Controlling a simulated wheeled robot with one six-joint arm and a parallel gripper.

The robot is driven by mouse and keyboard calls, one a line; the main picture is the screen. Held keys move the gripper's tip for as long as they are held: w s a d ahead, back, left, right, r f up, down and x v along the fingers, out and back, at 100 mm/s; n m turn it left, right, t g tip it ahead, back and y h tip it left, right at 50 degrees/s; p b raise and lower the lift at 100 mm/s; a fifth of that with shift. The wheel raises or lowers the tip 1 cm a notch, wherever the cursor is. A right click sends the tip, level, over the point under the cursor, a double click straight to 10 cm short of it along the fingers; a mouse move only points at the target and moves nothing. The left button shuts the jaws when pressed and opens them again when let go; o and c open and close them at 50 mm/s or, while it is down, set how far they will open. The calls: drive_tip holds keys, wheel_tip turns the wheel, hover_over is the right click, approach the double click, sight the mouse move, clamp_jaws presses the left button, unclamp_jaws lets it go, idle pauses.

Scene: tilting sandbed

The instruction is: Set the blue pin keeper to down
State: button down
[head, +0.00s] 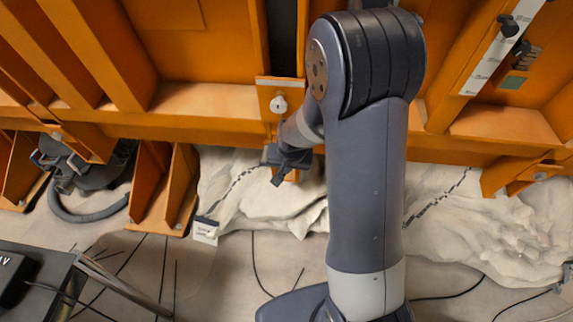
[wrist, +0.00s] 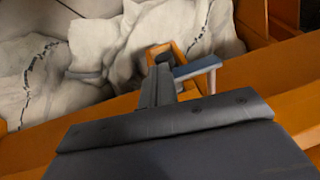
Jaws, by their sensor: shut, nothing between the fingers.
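The blue pin keeper (wrist: 198,67) shows in the wrist view as a short blue-grey bar just right of my fingertips, sticking out to the right beside a small orange bracket (wrist: 181,52). My gripper (wrist: 158,72) is shut with nothing in it. Its fingertips are close to the bar's left end; I cannot tell whether they touch it. In the head view my gripper (head: 284,166) is below the orange beam, left of my arm. I cannot make out the keeper there; my gripper and arm may hide it.
An orange frame beam (head: 215,122) runs across the head view, with a pale round knob (head: 278,104) on a plate above my gripper. Pale crumpled sheeting (head: 265,205) lies below. A dark coiled hose (head: 88,205) is at left. A white scale strip (head: 490,62) is at upper right.

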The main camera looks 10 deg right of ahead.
drive_tip(key=shift+w+d+f+b, duration=0.1)
drive_tip(key=shift+d+f+b, duration=0.15)
drive_tip(key=shift+f+b, duration=0.6)
drive_tip(key=shift+w+d+f+b, duration=0.1)
drive_tip(key=shift+d+f+b, duration=0.1)
drive_tip(key=shift+f+b, duration=0.65)
drive_tip(key=shift+d+f+b, duration=0.25)
drive_tip(key=shift+f+b, duration=0.45)
drive_tip(key=shift+b, duration=0.3)
